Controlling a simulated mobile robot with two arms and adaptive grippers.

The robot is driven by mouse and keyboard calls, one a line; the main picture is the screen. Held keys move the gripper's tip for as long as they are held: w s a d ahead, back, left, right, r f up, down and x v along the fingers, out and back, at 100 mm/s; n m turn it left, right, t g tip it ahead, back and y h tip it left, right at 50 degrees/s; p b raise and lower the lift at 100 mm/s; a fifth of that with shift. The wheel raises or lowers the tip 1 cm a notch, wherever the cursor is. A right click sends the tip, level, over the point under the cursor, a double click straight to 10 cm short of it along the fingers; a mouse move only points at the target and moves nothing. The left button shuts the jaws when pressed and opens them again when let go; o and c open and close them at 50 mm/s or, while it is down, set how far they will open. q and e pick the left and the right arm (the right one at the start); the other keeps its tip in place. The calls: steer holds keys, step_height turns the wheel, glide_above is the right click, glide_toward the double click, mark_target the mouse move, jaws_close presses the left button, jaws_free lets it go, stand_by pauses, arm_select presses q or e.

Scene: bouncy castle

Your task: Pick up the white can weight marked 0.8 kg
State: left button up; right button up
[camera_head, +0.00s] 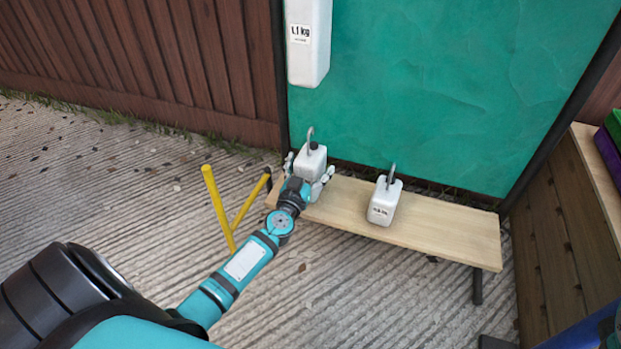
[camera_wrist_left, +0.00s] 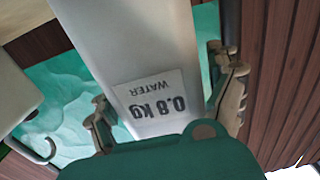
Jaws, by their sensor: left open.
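The white can weight marked 0.8 kg (camera_head: 311,162) stands upright at the left end of the wooden bench, with a grey hook on top. In the left wrist view the can (camera_wrist_left: 110,45) is close up, its label upside down and reading 0.8 kg WATER. My left gripper (camera_head: 311,180) is open, with one finger on each side of the can. The wrist view shows its fingers (camera_wrist_left: 168,98) astride the can; a gap shows on the right side, and contact on the left cannot be told. My right gripper is not in view.
A second white can (camera_head: 383,203) with a hook stands mid-bench. A white can marked 1.1 kg (camera_head: 308,45) hangs above, before the green panel. The bench (camera_head: 450,235) is bare at its right end. A yellow frame (camera_head: 222,210) stands left of the bench.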

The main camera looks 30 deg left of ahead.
arm_select(q)
steer(key=shift+w+a, duration=0.1)
steer(key=shift+w, duration=0.2)
steer(key=shift+c, duration=0.5)
steer(key=c, duration=1.6)
steer(key=shift+r, duration=0.2)
